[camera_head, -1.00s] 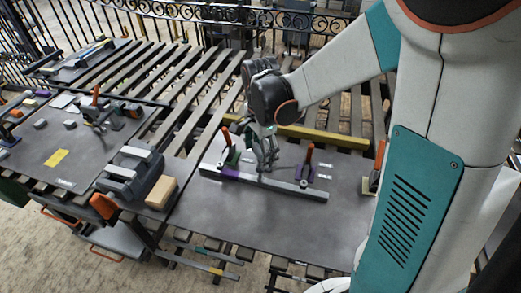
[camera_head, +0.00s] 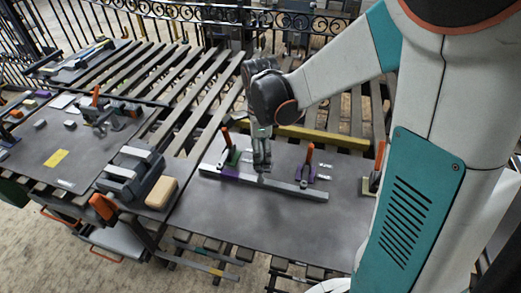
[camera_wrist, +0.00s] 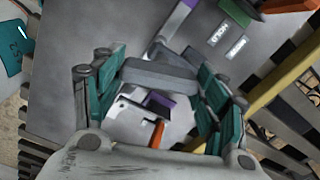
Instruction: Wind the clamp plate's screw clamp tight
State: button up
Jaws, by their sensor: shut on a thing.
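The clamp plate is the dark grey plate (camera_head: 235,225) under my arm. A pale grey bar (camera_head: 285,188) lies across it. My gripper (camera_head: 262,170) points down over the middle of this bar. In the wrist view, its teal-padded fingers (camera_wrist: 160,85) are shut on a grey crosspiece (camera_wrist: 160,72), which looks like the screw clamp's handle. The screw below is hidden by my fingers. A green clamp with an orange handle (camera_head: 230,152) stands left of my gripper.
A tan block (camera_head: 161,192) and a grey carrier (camera_head: 130,172) stand left of the plate. Slatted rails (camera_head: 190,95) run behind. The plate's front is clear.

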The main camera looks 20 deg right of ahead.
jog(key=shift+w, duration=0.1)
jog(key=o, duration=1)
jog(key=shift+o, duration=0.2)
notch_tip(320, 180, up, 12)
